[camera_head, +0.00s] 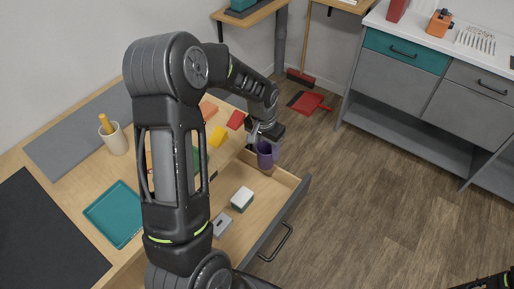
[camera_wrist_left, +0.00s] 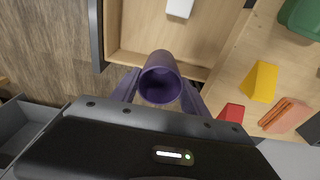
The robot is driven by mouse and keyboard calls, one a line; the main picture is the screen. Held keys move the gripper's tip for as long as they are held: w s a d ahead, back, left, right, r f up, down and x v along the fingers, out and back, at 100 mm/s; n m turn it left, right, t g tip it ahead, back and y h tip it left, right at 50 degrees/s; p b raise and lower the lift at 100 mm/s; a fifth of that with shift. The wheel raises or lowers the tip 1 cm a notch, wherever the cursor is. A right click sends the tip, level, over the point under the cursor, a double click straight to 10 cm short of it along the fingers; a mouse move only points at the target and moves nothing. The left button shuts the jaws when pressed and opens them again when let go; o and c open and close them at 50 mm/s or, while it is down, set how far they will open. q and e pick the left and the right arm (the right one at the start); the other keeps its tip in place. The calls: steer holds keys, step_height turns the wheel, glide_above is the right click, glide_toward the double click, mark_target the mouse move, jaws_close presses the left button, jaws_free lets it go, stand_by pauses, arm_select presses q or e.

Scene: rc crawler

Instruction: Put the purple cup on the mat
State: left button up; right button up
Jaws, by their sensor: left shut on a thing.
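The purple cup (camera_head: 265,157) is held above the far end of the open drawer, and its open mouth faces the camera in the left wrist view (camera_wrist_left: 160,82). My left gripper (camera_head: 262,138) is shut on the cup, with one finger on each side of it in the wrist view (camera_wrist_left: 160,92). Two flat mats lie on the desk: a grey one (camera_head: 72,142) along the back and a black one (camera_head: 40,235) at the near left. Both look bare where they show. My left arm hides part of the desk.
The open drawer (camera_head: 290,190) holds a white and green block (camera_head: 242,198) and a grey item (camera_head: 222,225). On the desk are a teal tray (camera_head: 115,213), a beige cup (camera_head: 113,139), a yellow block (camera_head: 218,136) and a red block (camera_head: 236,120). Open floor lies to the right.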

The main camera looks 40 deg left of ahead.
arm_select(q)
steer(key=w+d+r, duration=0.1)
steer(key=d+r, duration=0.4)
steer(key=d, duration=0.3)
steer(key=w+d+r, duration=0.2)
steer(key=d+r, duration=0.2)
steer(key=d, duration=0.4)
steer(key=shift+w+r, duration=0.25)
steer(key=shift+r, duration=0.15)
